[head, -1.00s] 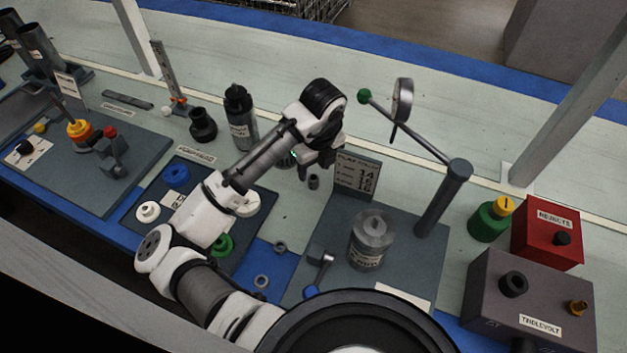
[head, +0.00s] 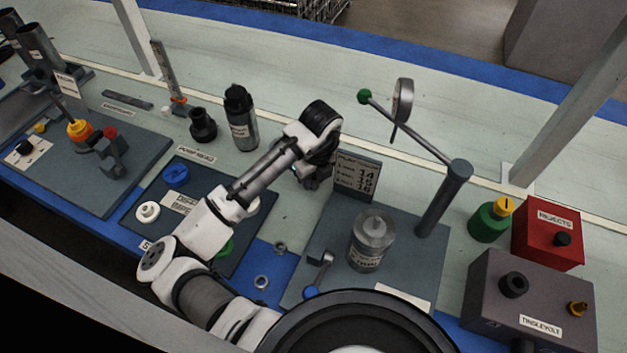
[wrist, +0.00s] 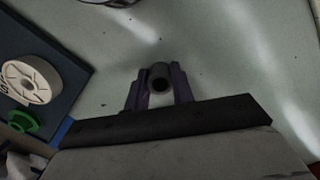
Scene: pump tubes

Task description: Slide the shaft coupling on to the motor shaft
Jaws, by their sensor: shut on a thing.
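The shaft coupling (wrist: 160,77) is a small dark grey cylinder with a hole facing up. In the wrist view it sits between the two fingers of my gripper (wrist: 160,88), which is shut on it. In the head view my gripper (head: 314,182) is low over the pale bench, left of the gauge sign, and hides the coupling. The motor (head: 366,250) is a silver-grey labelled cylinder on a dark plate, with a short shaft (head: 374,226) upright on top. My gripper is behind and left of it, apart from it.
A black bottle (head: 240,118) is behind left. A tray (head: 262,222) with coloured rings lies left.

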